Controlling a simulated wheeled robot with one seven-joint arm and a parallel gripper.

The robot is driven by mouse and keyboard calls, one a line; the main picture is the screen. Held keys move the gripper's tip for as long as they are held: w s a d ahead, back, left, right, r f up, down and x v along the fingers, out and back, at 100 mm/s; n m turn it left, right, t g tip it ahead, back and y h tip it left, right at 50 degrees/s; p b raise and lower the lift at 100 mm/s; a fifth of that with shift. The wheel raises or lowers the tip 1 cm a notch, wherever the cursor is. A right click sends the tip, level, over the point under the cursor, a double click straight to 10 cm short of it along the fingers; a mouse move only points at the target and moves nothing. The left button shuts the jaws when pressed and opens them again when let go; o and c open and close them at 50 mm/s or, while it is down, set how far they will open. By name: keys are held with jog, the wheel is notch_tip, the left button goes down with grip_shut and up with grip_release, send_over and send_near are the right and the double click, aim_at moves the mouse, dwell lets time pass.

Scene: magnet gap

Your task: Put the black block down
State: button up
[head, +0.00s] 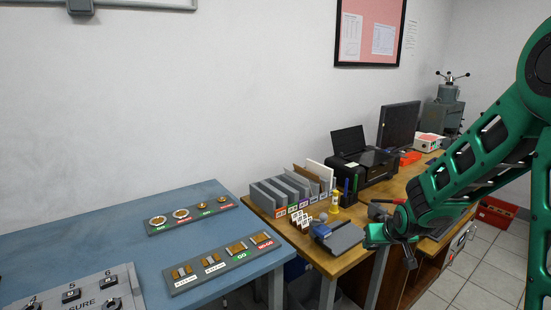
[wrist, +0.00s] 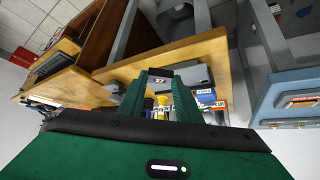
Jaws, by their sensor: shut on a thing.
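My gripper (wrist: 160,88) shows in the wrist view with its two green fingers reaching away from the camera. A small dark block (wrist: 160,73) sits between the fingertips, and the fingers are shut on it. In the head view my gripper (head: 388,241) is at the right, over the front edge of the wooden desk (head: 345,262), beside a dark grey flat plate (head: 343,239). The block is too small and too much covered by the gripper to make out clearly in the head view.
A blue bench (head: 190,230) with gauge boards stands at the left. On the desk are a grey file rack (head: 280,193), small white label cards (head: 300,220), a yellow bottle (head: 335,202), a black printer (head: 366,165) and a monitor (head: 399,125).

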jog(key=s+f, duration=0.2)
jog(key=f, duration=0.4)
jog(key=s+f, duration=0.2)
jog(key=f, duration=0.5)
jog(key=shift+s+a+f, duration=0.3)
jog(key=shift+a, duration=0.1)
jog(key=shift+d, duration=0.1)
